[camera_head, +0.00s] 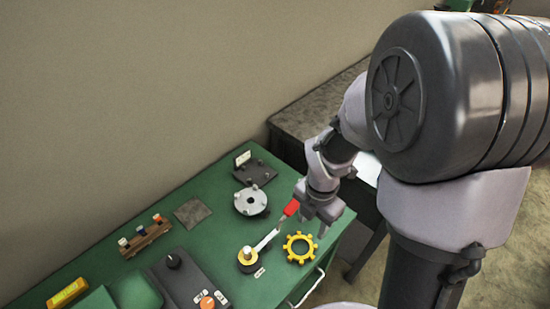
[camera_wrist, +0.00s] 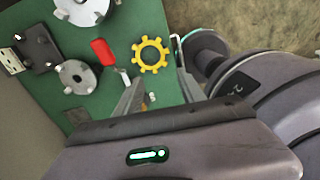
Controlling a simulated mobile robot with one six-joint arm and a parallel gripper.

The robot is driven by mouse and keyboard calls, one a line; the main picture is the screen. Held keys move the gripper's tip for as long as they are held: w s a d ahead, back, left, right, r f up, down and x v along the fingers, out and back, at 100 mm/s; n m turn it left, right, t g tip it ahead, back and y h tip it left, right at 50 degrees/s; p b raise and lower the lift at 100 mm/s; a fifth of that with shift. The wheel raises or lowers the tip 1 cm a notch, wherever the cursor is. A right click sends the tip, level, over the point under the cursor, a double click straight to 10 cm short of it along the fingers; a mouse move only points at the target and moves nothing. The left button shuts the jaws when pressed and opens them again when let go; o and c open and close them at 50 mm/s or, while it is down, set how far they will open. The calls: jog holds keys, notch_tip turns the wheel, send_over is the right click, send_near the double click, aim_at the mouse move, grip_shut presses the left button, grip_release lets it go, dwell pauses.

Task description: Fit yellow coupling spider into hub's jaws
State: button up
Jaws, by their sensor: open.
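The yellow coupling spider (camera_head: 300,247), a toothed ring, lies flat on the green bench near its front right edge. It also shows in the wrist view (camera_wrist: 151,54), just beyond my fingertips. My gripper (camera_head: 316,221) is open and empty, above and just behind the spider, not touching it. Its two fingers (camera_wrist: 158,88) are spread in the wrist view. A round grey hub with raised jaws (camera_head: 250,201) lies on the bench, also in the wrist view (camera_wrist: 76,77). A second grey jawed part (camera_wrist: 80,10) shows only there, cut by the top edge.
A control box (camera_head: 185,278) and small rack (camera_head: 144,237) stand left.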

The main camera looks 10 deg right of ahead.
jog(key=b, duration=0.6)
send_over(311, 255)
jog(key=shift+n, duration=0.3)
notch_tip(311, 255, down, 13)
jog(key=shift+r, duration=0.1)
notch_tip(311, 255, down, 5)
jog(key=b, duration=0.2)
jog(key=shift+b, duration=0.35)
grip_shut()
